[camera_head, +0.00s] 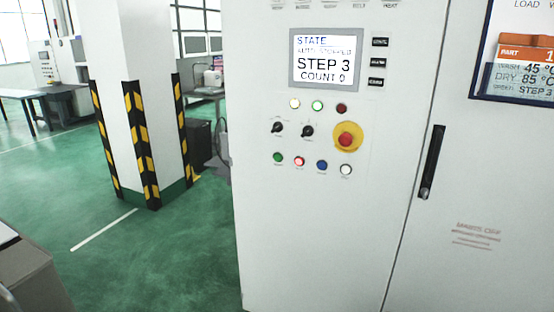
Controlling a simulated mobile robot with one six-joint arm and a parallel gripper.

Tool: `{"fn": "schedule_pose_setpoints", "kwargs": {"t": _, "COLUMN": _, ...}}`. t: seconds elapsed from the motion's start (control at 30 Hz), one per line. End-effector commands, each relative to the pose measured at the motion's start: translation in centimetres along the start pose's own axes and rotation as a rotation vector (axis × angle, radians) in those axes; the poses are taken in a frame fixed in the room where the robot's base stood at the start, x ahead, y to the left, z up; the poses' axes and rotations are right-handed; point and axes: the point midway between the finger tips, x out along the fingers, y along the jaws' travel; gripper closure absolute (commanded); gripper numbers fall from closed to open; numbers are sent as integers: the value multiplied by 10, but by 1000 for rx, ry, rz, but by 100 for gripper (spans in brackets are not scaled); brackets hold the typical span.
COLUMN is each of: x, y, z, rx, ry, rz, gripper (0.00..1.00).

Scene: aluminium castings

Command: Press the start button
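A light grey control cabinet (310,235) stands upright in front of me. Its lower button row holds a green button (278,158), a red button (299,161), a blue button (322,165) and a white button (345,170). Their small labels are too blurred to read, so I cannot tell which is marked start. Above are two black rotary knobs (307,131) and a red emergency stop (346,139) on a yellow disc. The screen (325,59) reads STATE, a line that looks like AUTO STOPPED, STEP 3 and COUNT 0. My gripper is not in view.
Small lamps (317,106) sit under the screen. A black door handle (432,162) and a display panel (515,55) are at the right. A pillar with yellow-black guards (140,145) stands left of the cabinet. The green floor (165,255) between is clear. A grey box edge (30,272) is at lower left.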

Motion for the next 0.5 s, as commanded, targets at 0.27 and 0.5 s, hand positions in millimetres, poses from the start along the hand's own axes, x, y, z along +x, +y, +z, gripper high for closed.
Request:
{"fn": "schedule_pose_setpoints", "kwargs": {"t": 0.27, "x": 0, "y": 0, "z": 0, "rx": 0, "ry": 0, "rz": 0, "gripper": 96}}
{"fn": "schedule_pose_setpoints", "kwargs": {"t": 0.5, "x": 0, "y": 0, "z": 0, "rx": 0, "ry": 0, "rz": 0, "gripper": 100}}
